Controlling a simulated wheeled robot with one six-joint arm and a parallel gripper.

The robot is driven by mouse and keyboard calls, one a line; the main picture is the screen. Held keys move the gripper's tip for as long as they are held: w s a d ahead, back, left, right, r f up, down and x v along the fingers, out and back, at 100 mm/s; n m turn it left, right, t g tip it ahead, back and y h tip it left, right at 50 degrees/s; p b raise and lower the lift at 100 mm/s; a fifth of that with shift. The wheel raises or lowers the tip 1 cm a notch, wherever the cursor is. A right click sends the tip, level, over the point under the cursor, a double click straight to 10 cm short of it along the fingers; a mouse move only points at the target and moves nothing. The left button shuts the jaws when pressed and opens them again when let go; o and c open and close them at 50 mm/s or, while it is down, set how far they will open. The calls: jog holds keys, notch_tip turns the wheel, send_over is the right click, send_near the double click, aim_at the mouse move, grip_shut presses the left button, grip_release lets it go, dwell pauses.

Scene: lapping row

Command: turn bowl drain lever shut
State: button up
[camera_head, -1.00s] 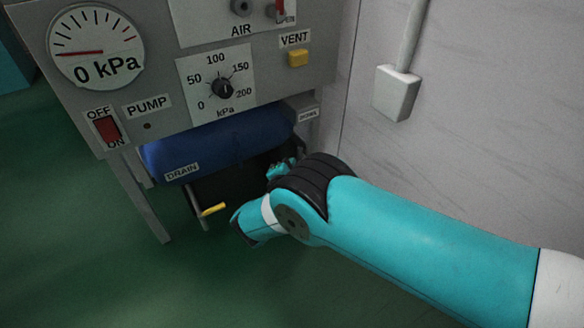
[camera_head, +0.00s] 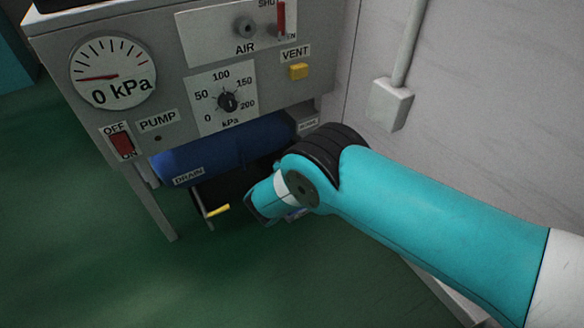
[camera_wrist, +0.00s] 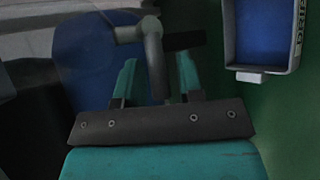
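The blue bowl (camera_head: 235,142) hangs under the control panel, with a DRAIN label (camera_head: 188,176) on its front. A lever with a yellow grip (camera_head: 218,211) hangs below that label. In the wrist view, a grey lever with a rounded hub (camera_wrist: 150,45) stands in front of a blue surface (camera_wrist: 85,60); I cannot tell if it is the yellow-gripped one. My gripper (camera_wrist: 157,78) is open, its teal fingers on either side of the grey lever's arm, with gaps visible. Contact cannot be told. In the head view my wrist hides the fingers.
The panel carries a gauge (camera_head: 113,73) reading about 0 kPa, a red pump switch (camera_head: 123,144), a dial (camera_head: 228,101), a yellow vent button (camera_head: 299,71) and a red air lever (camera_head: 281,20). A blue-lined tray (camera_wrist: 262,45) is right in the wrist view. A wall box (camera_head: 390,103) is at right.

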jog(key=shift+w+r, duration=0.1)
jog(key=f+n+t+h+b, duration=0.1)
jog(key=b, duration=0.3)
jog(key=shift+f, duration=0.25)
jog(key=s+a+r+n+t+p, duration=0.1)
jog(key=s+a+r+p, duration=0.15)
jog(key=s, duration=0.55)
jog(key=s+a+r+t+p, duration=0.15)
jog(key=s+p, duration=0.25)
jog(key=s, duration=0.4)
jog(key=w+d+r+m+g+p, duration=0.1)
jog(key=d+r+m+g+p, duration=0.1)
jog(key=r, duration=0.6)
jog(key=w+d+r+m+g+p, duration=0.1)
jog(key=d+r+m+g, duration=0.4)
jog(key=r, duration=0.3)
jog(key=w+d+r+m+g+p, duration=0.1)
jog(key=d+r+m+g+p, duration=0.1)
jog(key=r, duration=0.6)
jog(key=shift+w+d+m+g+p, duration=0.35)
jog(key=shift+d+m+g, duration=0.3)
jog(key=shift+m+g, duration=0.35)
